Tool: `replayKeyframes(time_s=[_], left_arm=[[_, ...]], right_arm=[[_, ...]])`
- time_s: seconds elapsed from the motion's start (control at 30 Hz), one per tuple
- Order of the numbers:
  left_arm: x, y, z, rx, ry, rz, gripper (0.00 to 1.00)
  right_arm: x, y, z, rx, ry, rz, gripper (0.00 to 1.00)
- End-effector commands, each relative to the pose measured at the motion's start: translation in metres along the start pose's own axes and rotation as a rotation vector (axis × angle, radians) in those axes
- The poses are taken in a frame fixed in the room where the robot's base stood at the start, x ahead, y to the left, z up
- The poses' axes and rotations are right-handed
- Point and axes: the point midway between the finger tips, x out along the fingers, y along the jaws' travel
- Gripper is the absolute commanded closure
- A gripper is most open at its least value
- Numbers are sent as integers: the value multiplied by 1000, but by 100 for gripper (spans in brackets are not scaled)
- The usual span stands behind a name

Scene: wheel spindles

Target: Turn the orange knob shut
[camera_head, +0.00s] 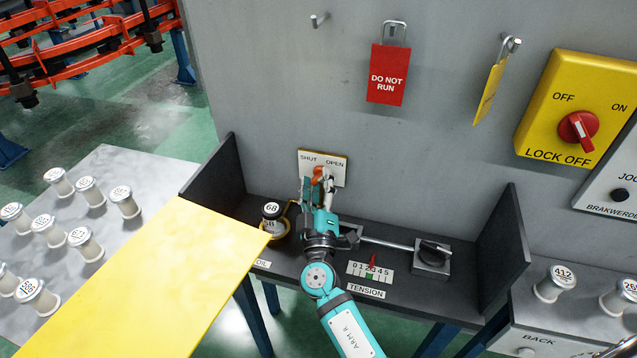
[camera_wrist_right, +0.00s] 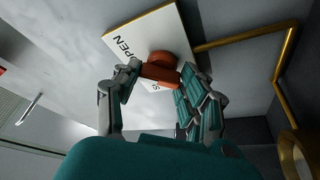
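The orange knob (camera_head: 318,172) sits on a white plate (camera_head: 337,167) fixed to the grey wall, with SHUT at the left and OPEN at the right. My right gripper (camera_head: 317,185) reaches up to it and partly covers it in the head view. In the right wrist view, the orange knob (camera_wrist_right: 160,69) lies between the two fingertips of my right gripper (camera_wrist_right: 161,74), which appear closed against its sides. The plate (camera_wrist_right: 130,42) shows OPEN, with the other word largely hidden. The knob's exact pointing direction is hard to tell. My left gripper is not in view.
A brass pipe (camera_wrist_right: 245,38) runs from the plate. A yellow board (camera_head: 150,270) lies at the left; a lock-off switch (camera_head: 577,128) is at right.

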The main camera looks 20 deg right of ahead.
Motion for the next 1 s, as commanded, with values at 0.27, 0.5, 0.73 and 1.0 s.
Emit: replayKeyframes(time_s=[0.27, 0.5, 0.73, 1.0], left_arm=[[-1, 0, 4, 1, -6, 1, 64], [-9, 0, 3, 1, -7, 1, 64], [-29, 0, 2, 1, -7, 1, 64], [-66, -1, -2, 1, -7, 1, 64]], right_arm=[[0, 0, 0, -4, 1, -3, 90], [0, 2, -1, -61, 2, -27, 90], [1, 5, -3, -203, 3, -87, 90], [1, 8, -5, -433, 2, -184, 90]])
